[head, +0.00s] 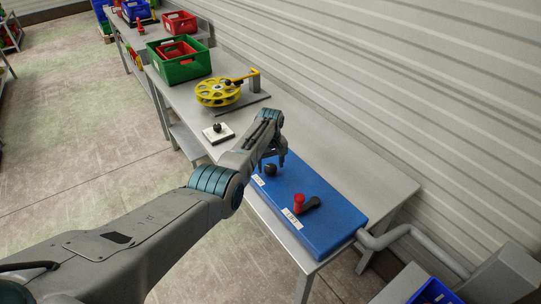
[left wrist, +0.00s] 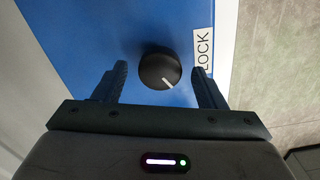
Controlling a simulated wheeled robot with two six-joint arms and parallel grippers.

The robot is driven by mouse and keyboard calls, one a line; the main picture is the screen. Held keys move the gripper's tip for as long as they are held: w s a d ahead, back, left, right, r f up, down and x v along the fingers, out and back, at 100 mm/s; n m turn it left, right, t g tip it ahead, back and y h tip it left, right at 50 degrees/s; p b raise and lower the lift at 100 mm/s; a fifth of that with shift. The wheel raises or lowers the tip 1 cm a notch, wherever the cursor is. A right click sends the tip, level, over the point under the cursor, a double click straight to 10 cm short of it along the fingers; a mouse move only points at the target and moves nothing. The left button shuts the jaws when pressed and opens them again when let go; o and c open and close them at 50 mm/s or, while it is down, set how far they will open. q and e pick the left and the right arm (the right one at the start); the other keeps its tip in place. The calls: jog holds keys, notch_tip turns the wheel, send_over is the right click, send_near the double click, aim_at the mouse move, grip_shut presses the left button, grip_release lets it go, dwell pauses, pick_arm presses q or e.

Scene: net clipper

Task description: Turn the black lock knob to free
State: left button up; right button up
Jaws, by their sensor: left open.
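The black lock knob (head: 270,170) is on the top of the blue box (head: 335,222), near its far left end. In the left wrist view the knob (left wrist: 160,71) is round with a white pointer line at its lower right, beside a white label reading LOCK (left wrist: 203,52). My left gripper (head: 273,160) is open above the knob. In the left wrist view its two fingers (left wrist: 160,80) stand on either side of the knob, with gaps on both sides. My right gripper is not in view.
A red knob (head: 299,201) and a black handle (head: 311,204) are on the same blue box, nearer its right end. A yellow wheel (head: 217,92), a white plate with a black knob (head: 217,132) and a green crate (head: 180,63) stand farther back on the bench. A corrugated wall runs behind.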

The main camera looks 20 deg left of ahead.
aim_at(270, 167)
pick_arm(q)
notch_tip(270, 167, up, 10)
jog(key=b, duration=0.1)
dwell(0.4)
jog(key=shift+r, duration=0.1)
